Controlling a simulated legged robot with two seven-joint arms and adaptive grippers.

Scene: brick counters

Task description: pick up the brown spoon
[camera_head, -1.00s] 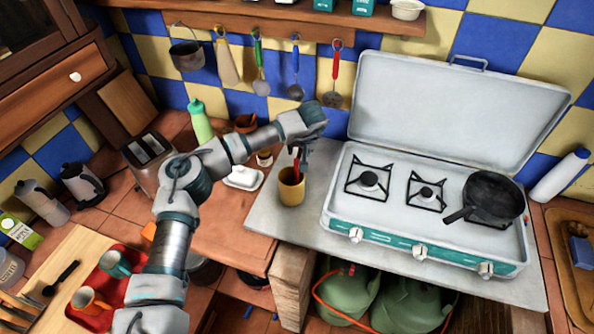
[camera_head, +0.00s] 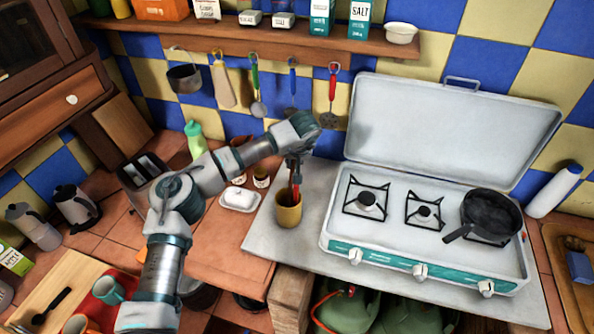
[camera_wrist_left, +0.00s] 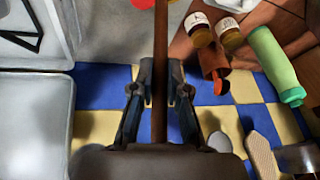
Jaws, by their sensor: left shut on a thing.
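The brown spoon shows as a long brown handle (camera_wrist_left: 160,75) in the left wrist view, running between the fingers; its bowl end is not visible. My left gripper (camera_head: 294,160) is shut on this handle, just above a tan cup (camera_head: 288,214). In the left wrist view the gripper's fingers (camera_wrist_left: 160,88) stand on both sides of the handle. A red utensil (camera_head: 296,188) shows at the cup's mouth, below the gripper. I cannot tell whether the spoon's lower end is still inside the cup. My right gripper is not in view.
A white stove (camera_head: 425,215) with a black pan (camera_head: 491,214) stands right of the cup. A white butter dish (camera_head: 239,199) and a green bottle (camera_head: 195,139) are to the left. Utensils hang below the wooden shelf (camera_head: 270,42). The grey counter beside the cup is clear.

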